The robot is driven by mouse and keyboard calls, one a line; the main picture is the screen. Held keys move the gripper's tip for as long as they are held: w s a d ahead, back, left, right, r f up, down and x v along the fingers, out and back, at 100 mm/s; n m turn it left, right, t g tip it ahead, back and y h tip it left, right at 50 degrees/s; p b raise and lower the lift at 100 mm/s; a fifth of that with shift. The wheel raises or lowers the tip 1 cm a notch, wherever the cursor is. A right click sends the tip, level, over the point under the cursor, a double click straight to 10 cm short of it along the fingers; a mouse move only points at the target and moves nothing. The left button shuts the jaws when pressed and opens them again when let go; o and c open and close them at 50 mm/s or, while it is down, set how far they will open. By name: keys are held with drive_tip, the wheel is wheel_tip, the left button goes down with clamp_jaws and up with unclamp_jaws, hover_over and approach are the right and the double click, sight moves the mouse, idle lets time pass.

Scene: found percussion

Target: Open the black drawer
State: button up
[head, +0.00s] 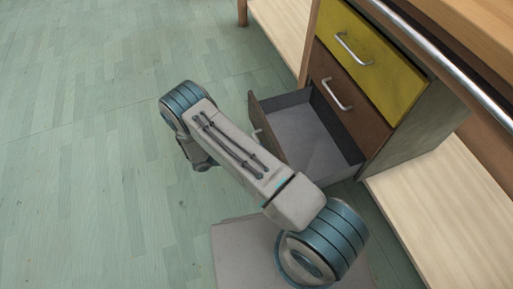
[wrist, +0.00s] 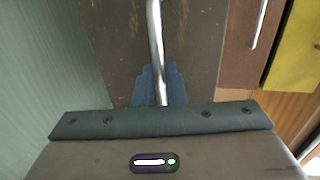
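The bottom drawer (head: 307,140) of the cabinet stands pulled well out in the head view, with a grey, empty interior. It is the only open drawer; its front looks dark brown rather than clearly black. In the wrist view the drawer front (wrist: 200,40) fills the middle, with a silver bar handle (wrist: 155,30) running up it. My gripper (wrist: 160,88) has its blue fingers close together on either side of this handle and looks shut on it.
Above the open drawer are a shut brown drawer (head: 345,105) and a shut yellow drawer (head: 370,60), each with a silver handle. A metal rail (head: 440,60) runs along the worktop edge. Pale wooden boards (head: 440,200) flank the cabinet. The green floor (head: 80,120) is clear at left.

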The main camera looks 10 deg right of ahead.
drive_tip(key=o, duration=0.4)
drive_tip(key=p+v, duration=0.2)
drive_tip(key=v, duration=1.2)
drive_tip(key=shift+w+p, duration=0.1)
drive_tip(key=shift+p, duration=0.25)
drive_tip(key=shift+r, duration=0.1)
drive_tip(key=d+r+m+g+y+p, duration=0.4)
drive_tip(key=r+m+p, duration=0.45)
drive_tip(key=r, duration=1.15)
drive_tip(key=d+r+m+g+y+p, duration=0.1)
drive_tip(key=d+r+m+y+p, duration=0.55)
drive_tip(key=r, duration=1.35)
drive_tip(key=s+d+r+m+t+y+p, duration=0.1)
drive_tip(key=s+r+m+p, duration=0.4)
drive_tip(key=r, duration=0.5)
drive_tip(key=s+d+r+m+t+y+p, duration=0.2)
drive_tip(key=s+d+r+m+p, duration=0.2)
drive_tip(key=r+m, duration=0.6)
drive_tip(key=s+d+r+m+t+y+p, duration=0.2)
drive_tip(key=s+r+m+p, duration=0.4)
drive_tip(key=r, duration=0.5)
drive_tip(key=shift+s+d+r+m+p, duration=0.1)
drive_tip(key=shift+s+d+m+p, duration=0.1)
drive_tip(key=shift+m+p, duration=0.35)
drive_tip(key=shift+s+d+m+p, duration=0.15)
drive_tip(key=shift+d+m+p, duration=0.05)
drive_tip(key=shift+m+p, duration=0.3)
